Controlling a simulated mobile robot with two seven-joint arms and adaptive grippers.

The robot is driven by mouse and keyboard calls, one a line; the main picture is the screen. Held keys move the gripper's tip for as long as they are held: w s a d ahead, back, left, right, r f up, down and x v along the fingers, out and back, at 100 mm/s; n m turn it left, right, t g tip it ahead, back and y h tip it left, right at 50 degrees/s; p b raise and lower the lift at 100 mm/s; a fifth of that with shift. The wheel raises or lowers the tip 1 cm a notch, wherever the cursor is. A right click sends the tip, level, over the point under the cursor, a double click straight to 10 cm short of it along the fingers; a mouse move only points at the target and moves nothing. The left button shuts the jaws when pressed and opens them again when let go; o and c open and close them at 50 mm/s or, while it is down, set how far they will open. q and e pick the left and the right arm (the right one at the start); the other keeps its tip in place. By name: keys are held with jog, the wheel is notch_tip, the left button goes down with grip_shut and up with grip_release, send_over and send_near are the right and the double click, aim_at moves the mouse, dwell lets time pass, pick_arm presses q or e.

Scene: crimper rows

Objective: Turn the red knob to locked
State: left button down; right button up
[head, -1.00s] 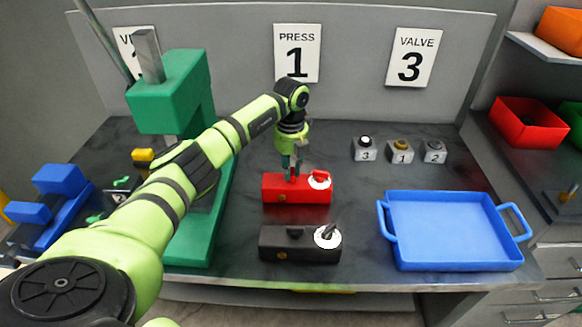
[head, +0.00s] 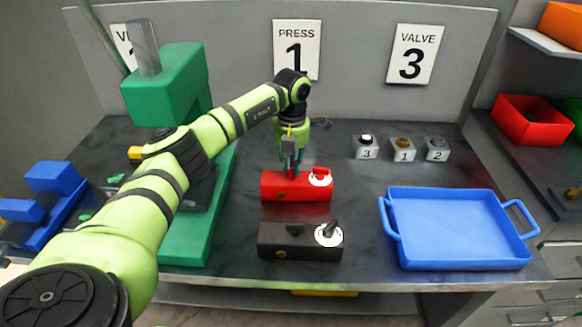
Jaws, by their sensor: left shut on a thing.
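The red box (head: 283,188) lies on the dark bench. It has a red knob (head: 321,170) on a white dial (head: 325,181) at its right end. My left gripper (head: 290,172) points down on the red box, left of the dial. It is shut on a part of the box's top, which the fingers hide. The red knob itself is apart from the fingers. I cannot read the dial's marks. My right gripper is out of view.
A black box (head: 277,243) with its own dial and knob (head: 330,230) stands in front of the red box. A blue tray (head: 455,238) is at right. A green press (head: 190,228) stands left. Several numbered grey blocks (head: 403,155) sit behind. Bench between red box and tray is clear.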

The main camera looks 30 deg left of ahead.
pick_arm(q)
jog(key=m+b, duration=0.1)
jog(key=m, duration=0.4)
jog(key=shift+w+d+m, duration=0.1)
jog(key=shift+w+m, duration=0.05)
jog(key=shift+m, duration=0.15)
jog(key=m+b, duration=0.1)
jog(key=m, duration=0.3)
jog(key=shift+d+m, duration=0.15)
jog(key=shift+m, duration=0.25)
jog(key=c, duration=1.1)
grip_release()
jog(key=shift+c, duration=0.2)
notch_tip(320, 180, up, 12)
